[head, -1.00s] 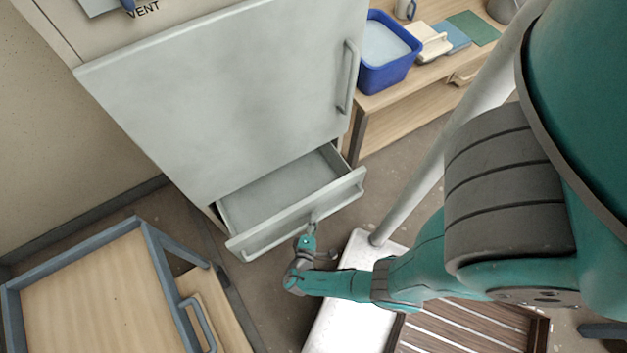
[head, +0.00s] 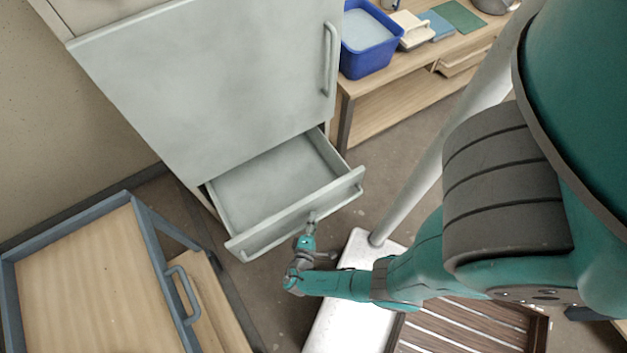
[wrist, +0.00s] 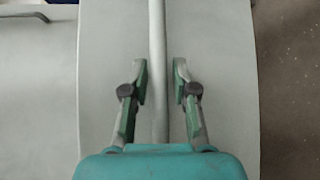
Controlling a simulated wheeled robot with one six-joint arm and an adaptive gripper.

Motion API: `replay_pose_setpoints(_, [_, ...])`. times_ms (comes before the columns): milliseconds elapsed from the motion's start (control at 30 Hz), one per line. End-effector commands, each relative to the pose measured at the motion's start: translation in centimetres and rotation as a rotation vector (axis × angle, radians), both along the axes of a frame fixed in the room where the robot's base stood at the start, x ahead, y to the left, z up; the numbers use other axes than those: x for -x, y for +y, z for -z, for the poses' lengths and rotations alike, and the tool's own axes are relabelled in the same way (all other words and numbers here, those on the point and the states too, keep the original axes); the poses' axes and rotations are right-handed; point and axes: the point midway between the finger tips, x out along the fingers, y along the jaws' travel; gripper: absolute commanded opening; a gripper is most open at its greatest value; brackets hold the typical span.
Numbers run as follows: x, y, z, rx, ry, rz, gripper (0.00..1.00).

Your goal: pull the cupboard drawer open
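The grey cupboard drawer (head: 330,189) is pulled well out below the cupboard's large grey door, and its empty inside shows in the head view. A long bar handle (wrist: 157,35) runs across its front; in the wrist view it stands upright in the picture. My gripper (head: 311,221) is at the middle of the drawer front. Contact with the bar is hard to make out, but the drawer moves along with my gripper.
The grey cupboard door (head: 200,90) is closed above the drawer. A wooden-topped cart with a blue-grey frame (head: 160,245) stands at lower left. A low wooden bench (head: 400,72) with a blue tub (head: 367,45) stands at right. Bare floor lies between the drawer and the bench.

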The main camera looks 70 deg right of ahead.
Motion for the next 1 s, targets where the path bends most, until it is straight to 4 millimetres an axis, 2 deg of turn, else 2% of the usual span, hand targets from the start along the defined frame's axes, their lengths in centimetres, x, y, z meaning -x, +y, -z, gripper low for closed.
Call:
replay_pose_setpoints(467, [0.0,0.5,-0.1,0.002,-0.001,0.0,0.41])
replay_pose_setpoints(1000, [0.9,5.7,-0.8,0.001,-0.001,-0.005,0.41])
